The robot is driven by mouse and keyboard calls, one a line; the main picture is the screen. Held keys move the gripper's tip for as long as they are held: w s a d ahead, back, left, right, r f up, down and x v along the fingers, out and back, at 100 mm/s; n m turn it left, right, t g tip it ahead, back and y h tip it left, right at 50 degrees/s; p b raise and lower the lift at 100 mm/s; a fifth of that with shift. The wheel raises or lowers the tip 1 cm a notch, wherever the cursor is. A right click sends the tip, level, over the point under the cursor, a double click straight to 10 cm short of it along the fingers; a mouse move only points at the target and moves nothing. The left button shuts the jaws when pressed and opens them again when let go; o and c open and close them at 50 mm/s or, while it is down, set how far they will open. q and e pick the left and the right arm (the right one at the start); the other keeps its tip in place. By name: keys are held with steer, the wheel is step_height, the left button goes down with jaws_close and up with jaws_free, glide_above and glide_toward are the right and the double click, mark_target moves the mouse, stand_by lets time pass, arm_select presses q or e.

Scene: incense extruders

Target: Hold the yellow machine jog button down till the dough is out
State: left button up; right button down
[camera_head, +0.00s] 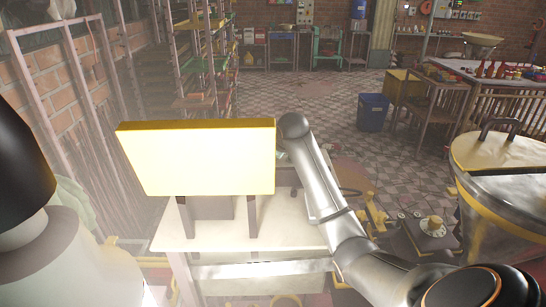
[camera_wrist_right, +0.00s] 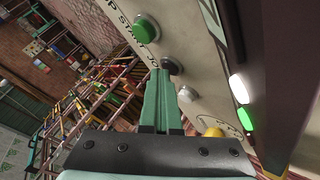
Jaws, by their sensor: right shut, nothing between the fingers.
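The yellow machine shows as a yellow box-shaped part (camera_head: 197,158) in the middle of the head view. My right arm reaches up to its right edge, and the hand is hidden there. In the right wrist view, a pale control panel (camera_wrist_right: 200,55) carries printed words, including START and the start of a word beginning "JO". A small dark button (camera_wrist_right: 173,67) sits beside the "JO" lettering. My right gripper (camera_wrist_right: 161,72) is shut and empty, its green fingertips just beside the dark button. I cannot tell whether they touch it. My left gripper is out of view.
A green button (camera_wrist_right: 146,28), a whitish button (camera_wrist_right: 187,94) and a yellow knob (camera_wrist_right: 213,133) sit on the same panel. Green and white lights glow to the right. A metal drum (camera_head: 500,185) stands right, and a rack (camera_head: 195,60) stands behind the machine.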

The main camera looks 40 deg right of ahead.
stand_by(0.6)
steer(key=shift+r, duration=0.9)
steer(key=shift+r, duration=0.1)
steer(key=shift+r, duration=2.45)
steer(key=shift+f, duration=0.1)
